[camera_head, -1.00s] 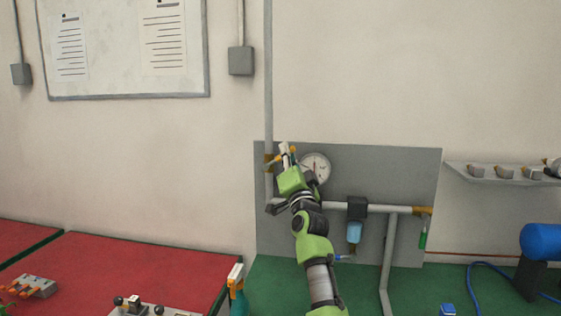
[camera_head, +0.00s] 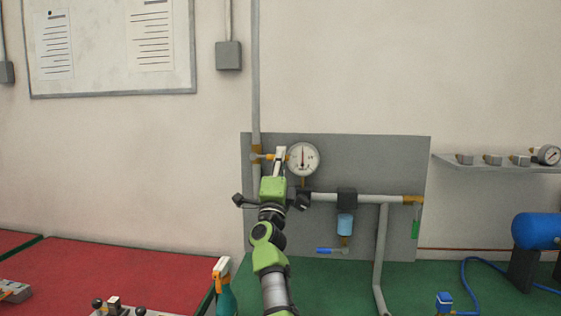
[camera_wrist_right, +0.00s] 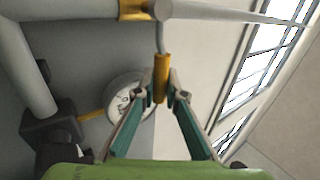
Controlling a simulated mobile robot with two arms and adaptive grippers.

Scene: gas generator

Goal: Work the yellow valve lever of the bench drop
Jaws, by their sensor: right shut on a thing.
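The yellow valve lever (camera_head: 265,156) sticks out to the right from the brass fitting on the vertical pipe, about level, at the upper left of the grey panel. My right gripper (camera_head: 279,155) reaches up to its free end, left of the round gauge. In the right wrist view the yellow lever (camera_wrist_right: 161,77) stands between the fingertips of the right gripper (camera_wrist_right: 164,97), which is shut on it. In the head view the fingers cover part of the lever's end. My left gripper is in neither view.
The gauge (camera_head: 303,159) is close to the right of my gripper. A horizontal pipe (camera_head: 380,198) with a filter (camera_head: 345,224) crosses the panel (camera_head: 410,160) lower right. A spray bottle (camera_head: 224,290) stands at the bench edge. A blue tank (camera_head: 538,231) is far right.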

